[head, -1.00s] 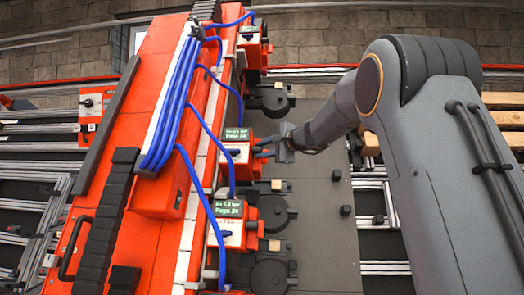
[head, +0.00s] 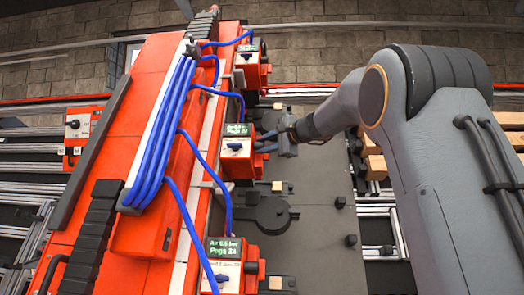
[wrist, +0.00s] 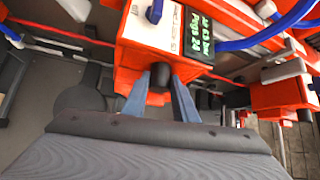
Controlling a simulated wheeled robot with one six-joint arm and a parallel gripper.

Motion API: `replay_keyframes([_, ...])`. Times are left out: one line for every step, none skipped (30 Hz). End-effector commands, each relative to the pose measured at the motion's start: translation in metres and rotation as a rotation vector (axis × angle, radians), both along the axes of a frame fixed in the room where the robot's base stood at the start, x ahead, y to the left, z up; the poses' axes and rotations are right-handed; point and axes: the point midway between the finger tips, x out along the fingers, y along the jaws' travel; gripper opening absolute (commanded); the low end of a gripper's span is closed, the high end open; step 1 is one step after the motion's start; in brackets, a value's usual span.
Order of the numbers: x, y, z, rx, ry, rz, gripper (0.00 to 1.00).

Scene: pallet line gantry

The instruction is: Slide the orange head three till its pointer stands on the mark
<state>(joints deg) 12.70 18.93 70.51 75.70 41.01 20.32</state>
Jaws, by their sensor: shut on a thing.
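The orange head (head: 238,168) is the middle one of three along the red beam (head: 190,225) in the head view. It has a white face with a blue knob and a lit display. In the wrist view the same head (wrist: 150,45) is close up. My gripper (head: 268,143) is at its right side. In the wrist view my gripper (wrist: 158,85) has its two blue-grey fingers closed on the black knob (wrist: 157,97) sticking out of the head. I cannot make out the pointer or the mark in either view.
Another orange head (head: 222,270) stands nearer, at the bottom edge, and one (head: 250,68) farther up. Blue hoses (head: 160,150) run to the heads. A dark plate (head: 315,220) lies right of the beam. Wooden pallets (head: 375,165) are at the right.

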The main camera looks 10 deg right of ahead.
Motion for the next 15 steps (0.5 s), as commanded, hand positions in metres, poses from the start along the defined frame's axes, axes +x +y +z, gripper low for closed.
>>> replay_keyframes([-0.0005, 0.001, -0.0017, 0.001, 0.003, 0.004, 0.0])
replay_keyframes([-0.0004, 0.0007, -0.002, 0.002, 0.004, 0.004, 0.0])
replay_keyframes([-0.0004, 0.0004, -0.0024, 0.002, 0.005, 0.004, 0.0])
replay_keyframes([-0.0004, 0.0004, -0.0026, 0.002, 0.005, 0.004, 0.0])
replay_keyframes([-0.0004, 0.0003, -0.003, 0.002, 0.005, 0.004, 0.29])
replay_keyframes([-0.0004, 0.0003, -0.0032, 0.001, 0.006, 0.004, 0.36])
replay_keyframes([-0.0003, 0.0002, -0.0032, 0.001, 0.006, 0.004, 0.41])
replay_keyframes([-0.0002, 0.0001, -0.0033, 0.001, 0.006, 0.004, 0.44])
replay_keyframes([-0.0002, 0.0001, -0.0033, 0.001, 0.006, 0.004, 0.44])
replay_keyframes([-0.0002, 0.0003, -0.0034, 0.001, 0.006, 0.004, 0.44])
replay_keyframes([-0.0001, 0.0004, -0.0034, 0.001, 0.006, 0.004, 0.44])
replay_keyframes([0.0, 0.0006, -0.0035, 0.001, 0.006, 0.004, 0.44])
replay_keyframes([0.0, 0.0008, -0.0035, 0.001, 0.006, 0.004, 0.44])
replay_keyframes([0.0, 0.001, -0.0036, 0.001, 0.006, 0.004, 0.44])
replay_keyframes([0.0, 0.0012, -0.0036, 0.001, 0.006, 0.004, 0.44])
